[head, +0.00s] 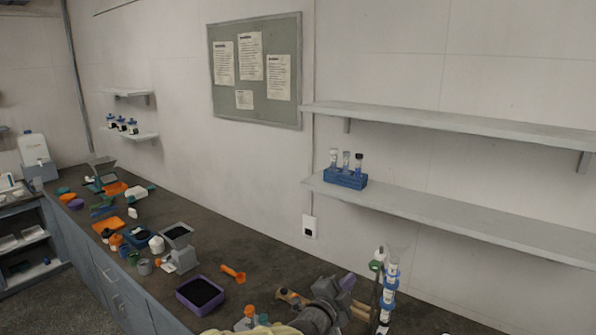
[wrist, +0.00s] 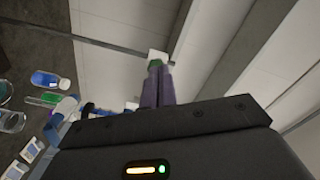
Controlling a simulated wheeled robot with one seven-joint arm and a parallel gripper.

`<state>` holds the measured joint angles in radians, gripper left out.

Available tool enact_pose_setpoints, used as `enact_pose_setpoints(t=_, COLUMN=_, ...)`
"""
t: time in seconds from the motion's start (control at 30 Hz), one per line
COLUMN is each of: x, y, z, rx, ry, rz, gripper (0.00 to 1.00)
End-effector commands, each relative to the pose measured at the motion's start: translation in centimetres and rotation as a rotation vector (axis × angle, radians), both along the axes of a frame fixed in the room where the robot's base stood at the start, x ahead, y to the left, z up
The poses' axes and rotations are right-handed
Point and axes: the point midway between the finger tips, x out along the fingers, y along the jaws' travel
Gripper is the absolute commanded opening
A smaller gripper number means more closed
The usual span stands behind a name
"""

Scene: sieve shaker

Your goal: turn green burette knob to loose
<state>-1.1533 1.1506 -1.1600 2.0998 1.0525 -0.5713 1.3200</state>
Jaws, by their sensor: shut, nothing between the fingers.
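The green burette knob (head: 376,265) sits near the top of the burette stand, beside a small white part, in the head view. In the wrist view the green knob (wrist: 155,64) shows just past my fingertips, with a white block behind it. My gripper (head: 348,282) has purple fingers, and in the head view they point up and right, a little left of and below the knob. In the wrist view my gripper (wrist: 158,72) has its fingers together and empty. I cannot tell whether the tips touch the knob.
Blue-banded clear tubes (head: 390,285) stand just right of the knob. A purple tray (head: 200,295) and an orange scoop (head: 233,273) lie on the dark bench to the left. A wall shelf (head: 450,212) with a blue tube rack (head: 345,179) is behind.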

Motion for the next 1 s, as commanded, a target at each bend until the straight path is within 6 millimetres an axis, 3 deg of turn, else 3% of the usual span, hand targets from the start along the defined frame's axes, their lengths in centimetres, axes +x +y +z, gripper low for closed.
enact_pose_setpoints(t=0.6, x=5.0, y=-3.3, z=-0.2, rx=0.002, ry=-0.001, rz=0.004, gripper=0.0)
enact_pose_setpoints(t=1.0, x=5.4, y=-3.7, z=0.0, rx=0.0, ry=0.001, rz=0.003, gripper=0.0)
